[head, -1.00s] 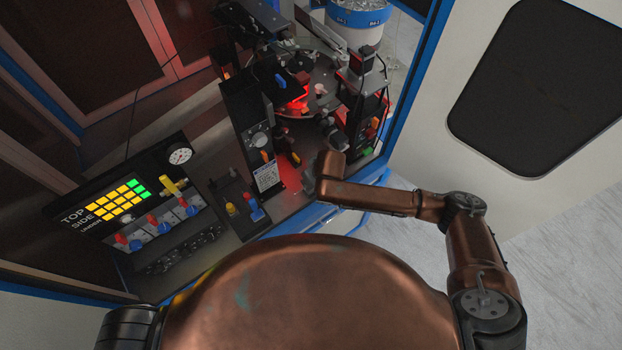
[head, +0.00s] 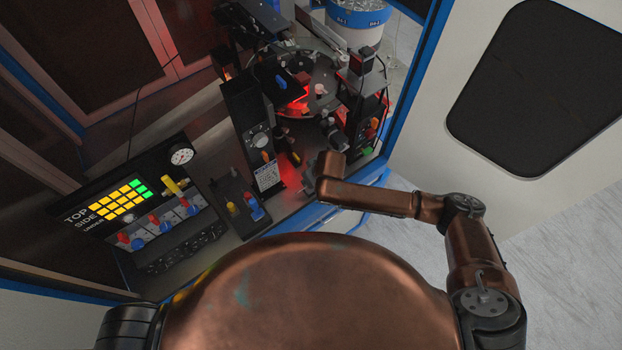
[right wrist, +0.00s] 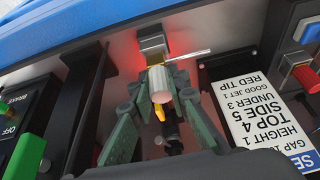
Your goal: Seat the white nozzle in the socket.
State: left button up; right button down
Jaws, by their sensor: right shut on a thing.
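In the right wrist view my right gripper (right wrist: 160,92) has its grey-green fingers closed around the white nozzle (right wrist: 160,84), a short pale cylinder with its round end toward the camera. A yellow-orange piece (right wrist: 160,114) shows just below it. A grey metal block (right wrist: 153,46) stands just beyond the nozzle, with a thin pale rod beside it. The nozzle overlaps this block in the picture, and I cannot tell whether they touch. The socket's opening is not clearly visible. In the head view my right gripper (head: 309,184) is small and dark, and the nozzle cannot be made out. My left gripper is out of view.
A white label plate (right wrist: 262,120) and red and blue knobs lie right of the gripper in the wrist view; a dark box with a green button (right wrist: 24,157) is left.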

jog(key=shift+p, duration=0.45)
jog(key=shift+f+b, duration=0.3)
jog(key=shift+f, duration=0.5)
dwell(0.7)
jog(key=c, duration=1.8)
grip_release()
jog(key=shift+o, duration=0.7)
jog(key=shift+o, duration=1.4)
jog(key=shift+s+r, duration=0.1)
notch_tip(320, 180, up, 6)
jog(key=p, duration=0.6)
jog(key=shift+f, duration=0.25)
jog(key=shift+r+p, duration=0.6)
jog(key=shift+r, duration=0.55)
